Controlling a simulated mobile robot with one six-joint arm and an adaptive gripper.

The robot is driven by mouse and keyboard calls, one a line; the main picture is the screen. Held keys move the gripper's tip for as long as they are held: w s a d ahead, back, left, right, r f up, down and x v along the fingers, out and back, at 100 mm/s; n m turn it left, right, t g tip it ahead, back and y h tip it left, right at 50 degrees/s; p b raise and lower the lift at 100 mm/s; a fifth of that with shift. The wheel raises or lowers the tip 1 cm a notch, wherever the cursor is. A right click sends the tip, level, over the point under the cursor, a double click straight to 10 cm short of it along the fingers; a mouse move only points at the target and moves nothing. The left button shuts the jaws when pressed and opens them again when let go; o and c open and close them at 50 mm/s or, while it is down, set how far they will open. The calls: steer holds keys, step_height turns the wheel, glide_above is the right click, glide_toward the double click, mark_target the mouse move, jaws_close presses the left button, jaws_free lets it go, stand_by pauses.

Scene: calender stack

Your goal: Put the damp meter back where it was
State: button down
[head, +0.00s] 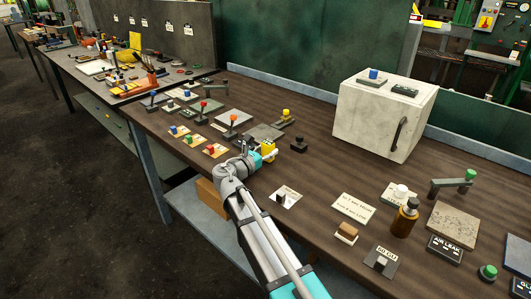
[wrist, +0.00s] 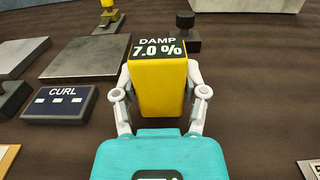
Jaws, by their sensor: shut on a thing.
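The damp meter (wrist: 158,88) is a yellow block with a black top face reading "DAMP 7.0 %". It sits between the two fingers of my gripper (wrist: 160,97), which is shut on it. In the head view the yellow meter (head: 268,150) shows at the end of my arm, over the middle of the brown bench near its front. My gripper (head: 262,157) partly hides it there. I cannot tell whether the meter's bottom touches the bench.
A dark "CURL" display (wrist: 59,103) and a grey plate (wrist: 85,58) lie left of the meter. A black knob (wrist: 186,30) stands behind it. A white cabinet (head: 383,120) stands at the back right. A white card with a black piece (head: 286,197) lies right of my gripper.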

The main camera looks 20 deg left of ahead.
steer(key=shift+f, duration=0.15)
steer(key=shift+c, duration=0.6)
jaws_free()
steer(key=shift+s+r, duration=0.1)
steer(key=shift+r, duration=0.1)
steer(key=v, duration=1.1)
steer(key=shift+s+a, duration=0.1)
steer(key=shift+s, duration=0.3)
